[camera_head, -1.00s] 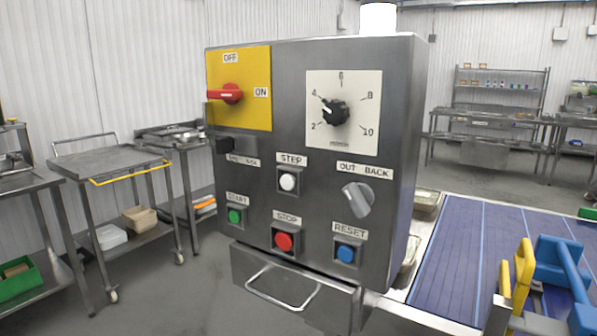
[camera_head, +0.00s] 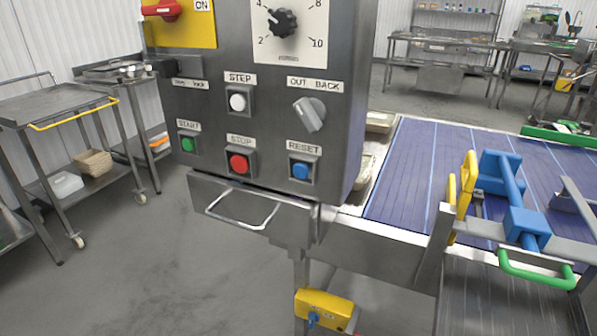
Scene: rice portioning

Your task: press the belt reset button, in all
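The belt reset button is a blue push button (camera_head: 300,171) under a RESET label on the grey metal control panel (camera_head: 265,130), at its lower right. A red STOP button (camera_head: 238,164) and a green START button (camera_head: 188,144) sit to its left. A white STEP button (camera_head: 237,102) and a grey OUT/BACK knob (camera_head: 309,114) are above. Nothing touches or covers the blue button. Neither of my grippers shows in the head view.
A drawer-like box with a handle (camera_head: 241,214) hangs below the panel. The blue conveyor belt (camera_head: 420,175) runs at right, with blue, yellow and green fittings beside it. A yellow box (camera_head: 324,310) is low down. A steel cart (camera_head: 60,105) stands left; the floor between is clear.

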